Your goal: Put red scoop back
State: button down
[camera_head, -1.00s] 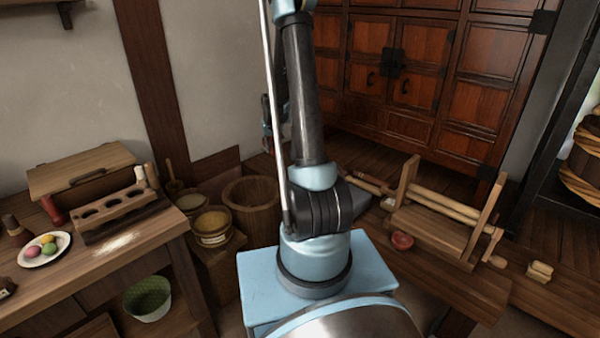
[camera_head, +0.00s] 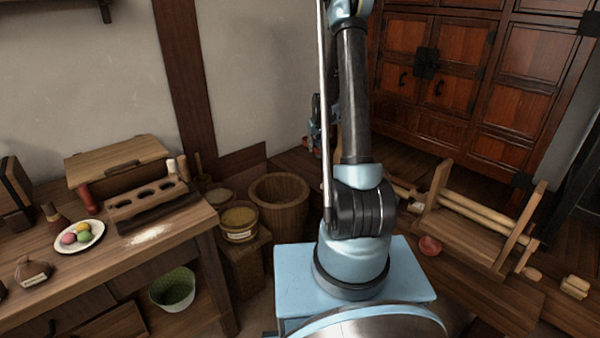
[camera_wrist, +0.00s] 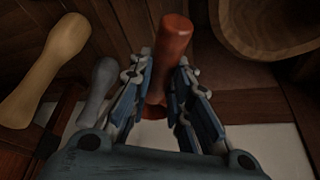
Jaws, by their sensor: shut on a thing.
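My gripper (camera_wrist: 163,98) is shut on the red scoop, whose rounded red handle (camera_wrist: 172,50) stands up between the two fingers in the wrist view. The scoop's lower end is mostly hidden by the fingers. In the head view my gripper (camera_head: 315,132) is small, left of my arm near the wall, with a small red patch beside it. A dark wooden rack with three hollows (camera_head: 150,208) stands on the left table. A separate dark red, handle-like thing (camera_head: 86,197) is at its left.
A plate of coloured balls (camera_head: 88,245) and a lidded box (camera_head: 112,158) share the left table (camera_head: 100,272). A wooden tub (camera_head: 280,212) and basket (camera_head: 238,236) stand beside it. A wooden frame with rollers (camera_head: 470,240) is at right. A pale handle (camera_wrist: 45,70) lies near my gripper.

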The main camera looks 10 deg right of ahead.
jog(key=shift+w+f+n+g+y, duration=0.1)
jog(key=shift+w+f+n+y, duration=0.25)
jog(key=shift+w+f+n, duration=1.6)
jog(key=shift+w+f+m+g+y, duration=0.1)
jog(key=shift+w+f+m+y, duration=0.15)
jog(key=shift+f, duration=3.45)
jog(key=shift+w+f+n+g+y, duration=0.1)
jog(key=shift+w+f+n+y, duration=0.6)
jog(key=shift+f, duration=2.15)
jog(key=shift+w+h, duration=0.3)
jog(key=shift+w, duration=0.05)
jog(key=c, duration=1.5)
grip_release()
